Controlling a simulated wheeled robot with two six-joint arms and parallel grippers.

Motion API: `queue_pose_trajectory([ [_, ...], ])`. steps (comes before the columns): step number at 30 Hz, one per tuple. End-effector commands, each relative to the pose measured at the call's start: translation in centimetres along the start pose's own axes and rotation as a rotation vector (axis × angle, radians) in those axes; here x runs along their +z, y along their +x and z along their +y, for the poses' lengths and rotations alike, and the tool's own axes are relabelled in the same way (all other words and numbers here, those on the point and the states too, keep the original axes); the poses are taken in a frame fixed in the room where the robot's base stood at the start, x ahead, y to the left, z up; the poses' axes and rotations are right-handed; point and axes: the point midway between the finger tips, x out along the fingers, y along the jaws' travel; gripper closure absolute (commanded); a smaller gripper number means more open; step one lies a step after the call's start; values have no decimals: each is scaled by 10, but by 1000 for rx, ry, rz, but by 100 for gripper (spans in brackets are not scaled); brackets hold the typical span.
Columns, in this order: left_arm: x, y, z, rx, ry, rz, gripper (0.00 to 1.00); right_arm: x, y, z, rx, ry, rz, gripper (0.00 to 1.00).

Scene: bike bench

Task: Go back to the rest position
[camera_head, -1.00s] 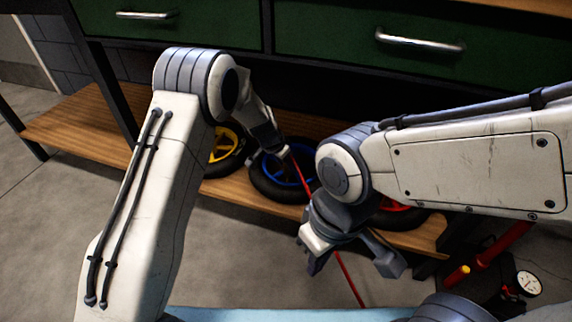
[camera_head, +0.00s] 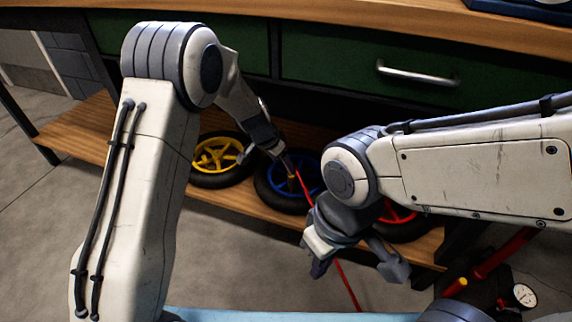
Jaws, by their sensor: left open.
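My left gripper (camera_head: 268,160) is open in front of the lower shelf, with its fingers between the yellow-hubbed wheel and the blue-hubbed wheel in the picture. I see nothing held in it. My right gripper (camera_head: 355,268) is lower in the picture, pointing down with its two fingers spread wide and nothing between them. It hangs in front of the shelf's near edge.
The wooden lower shelf (camera_head: 84,128) holds a yellow-hubbed wheel (camera_head: 215,155), a blue-hubbed wheel (camera_head: 280,190) and a red-hubbed wheel (camera_head: 402,222). A thin red line (camera_head: 347,285) runs down past my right gripper. A gauge (camera_head: 524,296) stands lower right. Green drawers (camera_head: 330,66) are above.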

Motion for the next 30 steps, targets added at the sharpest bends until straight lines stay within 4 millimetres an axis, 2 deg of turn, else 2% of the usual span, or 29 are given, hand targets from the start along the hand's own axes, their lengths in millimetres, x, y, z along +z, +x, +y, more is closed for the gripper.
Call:
queue_pose_trajectory([
  [1, 0, -6, 0, 0, 0, 0, 27, 0, -3, 0, 0, 0, 0, 100],
  [7, 0, -11, 1, 1, 1, -1, 27, 0, -4, 0, 0, 0, 0, 100],
  [11, -5, -33, 20, 18, 1, -8, 27, -1, -12, -1, 0, 0, 0, 100],
  [14, -8, -72, 54, 47, -6, -28, 27, -1, -25, -2, 0, 0, 0, 100],
  [17, -2, -123, 99, 80, -19, -65, 27, -2, -41, -3, 0, 0, 0, 100],
  [18, 4, -146, 119, 93, -25, -86, 27, -3, -48, -4, 0, 0, 0, 100],
  [21, 29, -202, 165, 113, -46, -146, 27, -4, -66, -5, 0, 0, 0, 100],
  [24, 60, -244, 196, 114, -66, -202, 27, -4, -78, -6, 0, 0, 0, 100],
  [30, 117, -300, 229, 86, -101, -283, 27, -5, -98, -7, 0, 0, 0, 100],
])
